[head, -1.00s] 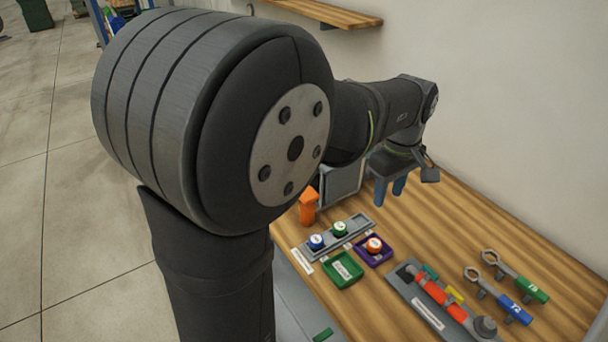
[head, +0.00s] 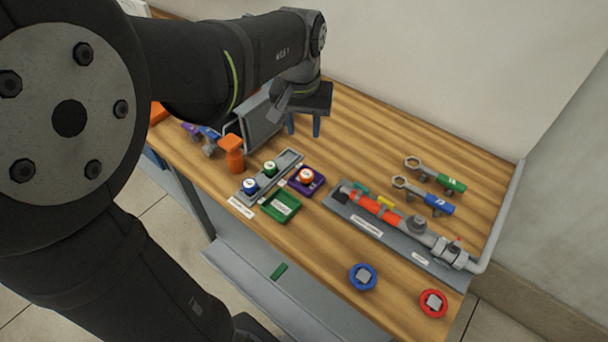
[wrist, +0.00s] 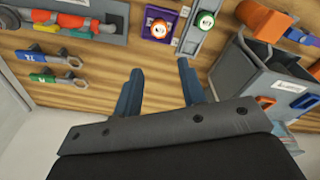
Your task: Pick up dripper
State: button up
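Three small round drippers with white-labelled tops stand upright. A blue dripper (head: 250,185) and a green dripper (head: 270,168) sit on a grey rack (head: 290,158). An orange dripper (head: 306,175) sits in a purple tray (head: 319,186) beside it. In the wrist view the orange dripper (wrist: 160,29) and green dripper (wrist: 205,20) show at the top; the blue one is not seen there. My gripper (head: 304,133) hangs above the table behind the rack, its two blue fingers apart. In the wrist view my gripper (wrist: 161,67) has only bare wood between its fingers.
An empty green tray (head: 281,207) lies in front of the rack. An orange bottle (head: 234,155) and a grey bin (head: 262,122) stand left of it. A pipe assembly (head: 375,207), two wrenches (head: 436,179), a blue ring (head: 363,277) and a red ring (head: 433,303) lie to the right.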

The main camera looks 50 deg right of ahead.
aim_at(306, 174)
jog(key=shift+m, duration=0.7)
jog(key=f, duration=0.5)
jog(key=d+f, duration=0.1)
jog(key=f, duration=0.5)
jog(key=d+f, duration=0.1)
jog(key=f, duration=0.5)
jog(key=shift+w+f, duration=0.15)
jog(key=shift+w, duration=0.15)
jog(key=shift+c, duration=0.3)
jog(key=c, duration=0.5)
